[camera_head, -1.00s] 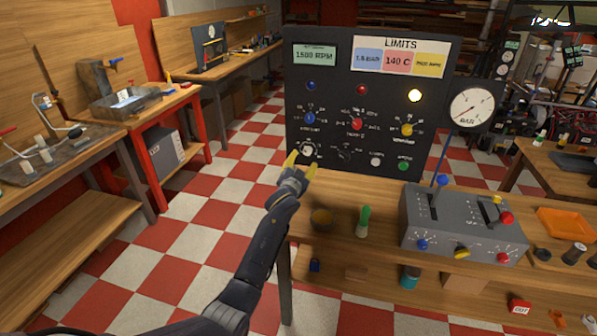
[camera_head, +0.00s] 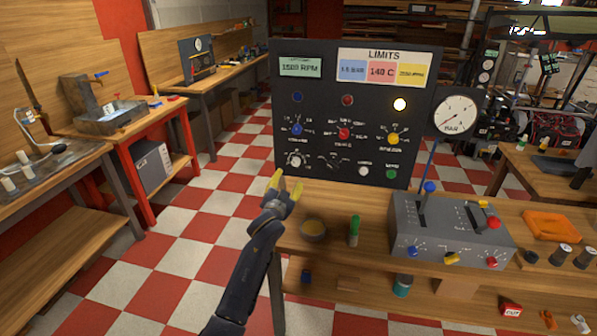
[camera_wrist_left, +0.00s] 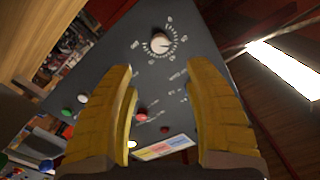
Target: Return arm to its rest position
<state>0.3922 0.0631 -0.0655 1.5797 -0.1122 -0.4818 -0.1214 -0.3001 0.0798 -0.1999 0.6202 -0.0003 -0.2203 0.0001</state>
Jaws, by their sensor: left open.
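My left gripper (camera_head: 286,186) is open and empty, with yellow fingers, just in front of the lower left of the black control panel (camera_head: 320,110). In the left wrist view its two fingers (camera_wrist_left: 165,110) stand apart with nothing between them. The white knob (camera_head: 295,160) on the panel is above the gripper, apart from it. The same knob (camera_wrist_left: 160,43) shows beyond the fingertips in the wrist view. My left arm (camera_head: 250,265) reaches up from the bottom of the head view. My right gripper is in neither view.
A pressure gauge (camera_head: 455,115) stands right of the panel. Checkered floor (camera_head: 190,240) is open to the left.

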